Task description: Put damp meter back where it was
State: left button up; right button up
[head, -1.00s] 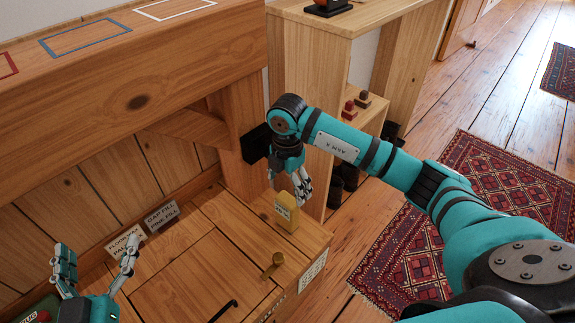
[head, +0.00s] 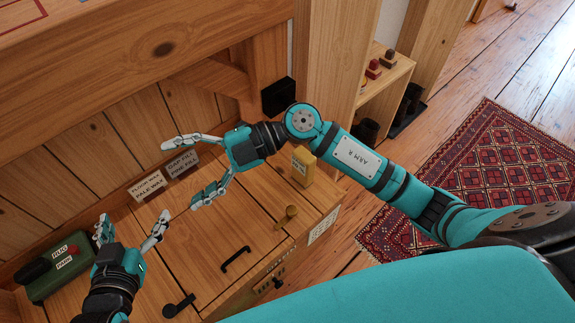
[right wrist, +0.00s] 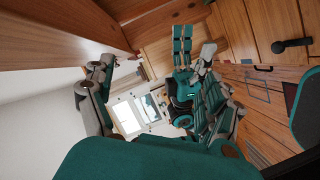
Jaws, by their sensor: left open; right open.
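A small yellow block-shaped device (head: 303,167), which may be the damp meter, stands upright on the right end of the wooden chest top (head: 215,235). In this view its label cannot be read. My right gripper (head: 180,173) is open and empty above the chest top, pointing left, with the yellow device behind it to the right. My left gripper (head: 133,220) is open and empty at the chest's left, its fingers pointing up. In the right wrist view, open fingers (right wrist: 160,95) frame a teal gripper in the middle, and no meter can be made out.
Two label cards (head: 147,186) stand at the back of the chest. A green case (head: 60,270) lies at the far left. A brass knob (head: 288,214) and a black handle (head: 235,259) stick up. A timber beam (head: 150,50) overhangs the back; a black box (head: 278,96) is on its post.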

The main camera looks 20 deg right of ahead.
notch_tip(320, 180, up, 9)
jog(key=d+m+t+y, duration=0.2)
jog(key=m+t+y, duration=0.35)
jog(key=t, duration=0.25)
jog(key=w+d+m+t+h, duration=0.4)
jog(key=d+m+t+h, duration=0.45)
jog(key=m+t, duration=0.35)
jog(key=s+d+f+m+g+h, duration=0.2)
jog(key=d+f+m+g+h, duration=0.1)
jog(key=f, duration=0.5)
jog(key=s+d+f+m+g+h, duration=0.3)
jog(key=d+f+m+h, duration=0.1)
jog(key=f+h, duration=0.3)
notch_tip(320, 180, down, 2)
jog(key=shift+s+d+m+g, duration=0.15)
jog(key=shift+s+m+g, duration=0.15)
jog(key=shift+m, duration=0.25)
